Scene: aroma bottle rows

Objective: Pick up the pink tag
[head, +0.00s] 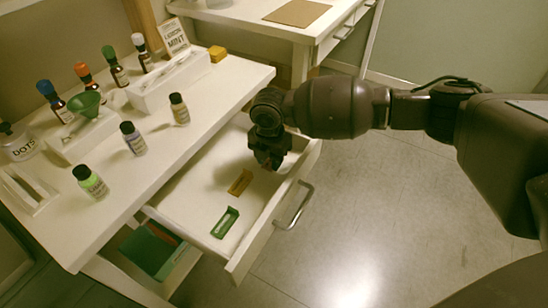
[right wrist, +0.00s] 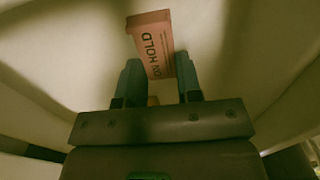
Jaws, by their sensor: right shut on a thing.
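The pink tag (right wrist: 152,40), with dark lettering that seems to read "ON HOLD", shows in the right wrist view. It sits between the two fingers of my right gripper (right wrist: 158,68), which is shut on it, and it sticks out past the fingertips. In the head view my right gripper (head: 268,161) points down over the far end of the open drawer (head: 190,200). The tag is mostly hidden there by the gripper. I cannot tell how far it is from the drawer floor. My left gripper is not in view.
An amber tag (head: 240,182) and a green tag (head: 226,222) lie in the drawer, nearer than the gripper. Several small bottles, a green funnel (head: 86,103) and white racks stand on the desk (head: 110,190). A lower drawer (head: 150,250) also stands open.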

